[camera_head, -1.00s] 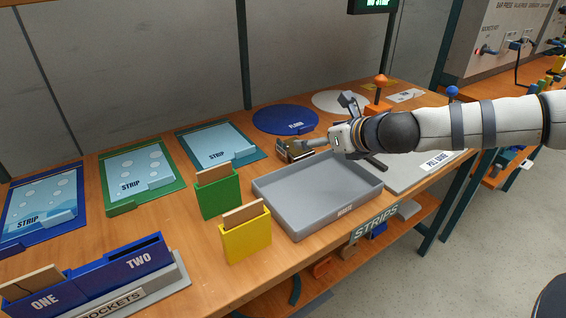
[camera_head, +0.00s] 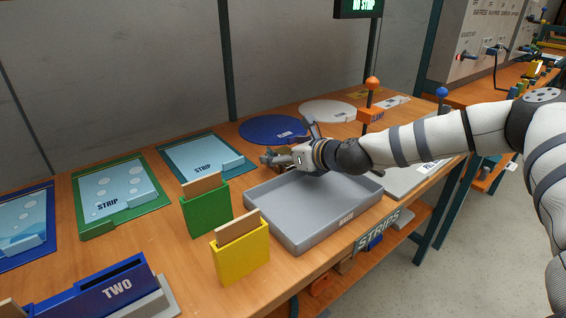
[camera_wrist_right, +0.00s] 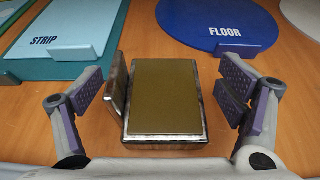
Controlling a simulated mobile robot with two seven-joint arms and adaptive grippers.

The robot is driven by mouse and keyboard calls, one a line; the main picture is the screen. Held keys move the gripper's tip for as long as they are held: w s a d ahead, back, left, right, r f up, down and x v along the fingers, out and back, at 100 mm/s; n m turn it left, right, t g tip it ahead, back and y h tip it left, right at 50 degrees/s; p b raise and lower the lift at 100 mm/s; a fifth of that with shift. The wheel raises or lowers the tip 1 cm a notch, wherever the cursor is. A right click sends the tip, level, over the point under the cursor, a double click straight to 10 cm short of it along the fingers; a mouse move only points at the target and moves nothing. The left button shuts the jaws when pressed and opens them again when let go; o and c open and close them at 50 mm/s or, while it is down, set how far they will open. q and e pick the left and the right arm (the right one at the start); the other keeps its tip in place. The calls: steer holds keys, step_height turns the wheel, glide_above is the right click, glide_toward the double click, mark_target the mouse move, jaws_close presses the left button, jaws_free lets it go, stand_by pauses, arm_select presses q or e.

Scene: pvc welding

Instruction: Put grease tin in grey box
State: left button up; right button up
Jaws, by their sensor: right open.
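The grease tin (camera_wrist_right: 165,97) is a boxy metal tin with a flat olive-brown top and worn silvery sides; a metal flap or lid stands along its left side in the right wrist view. It rests on the wooden table. My right gripper (camera_head: 276,160) is open, its fingers on either side of the tin in the right wrist view (camera_wrist_right: 163,95), with a visible gap on the right. In the head view the gripper mostly hides the tin. The grey box (camera_head: 290,228) is a shallow, empty-looking tray just in front of the gripper. My left gripper is not in view.
A green holder (camera_head: 206,212) and a yellow holder (camera_head: 240,258) stand left of the grey box. A blue FLOOR disc (camera_head: 270,129) and a STRIP board (camera_head: 200,155) lie behind. An orange-topped post (camera_head: 372,100) stands back right.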

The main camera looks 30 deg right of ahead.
steer(key=shift+r, duration=0.2)
steer(key=shift+c, duration=1.1)
steer(key=c, duration=1.3)
steer(key=shift+r, duration=0.1)
steer(key=shift+c, duration=1.2)
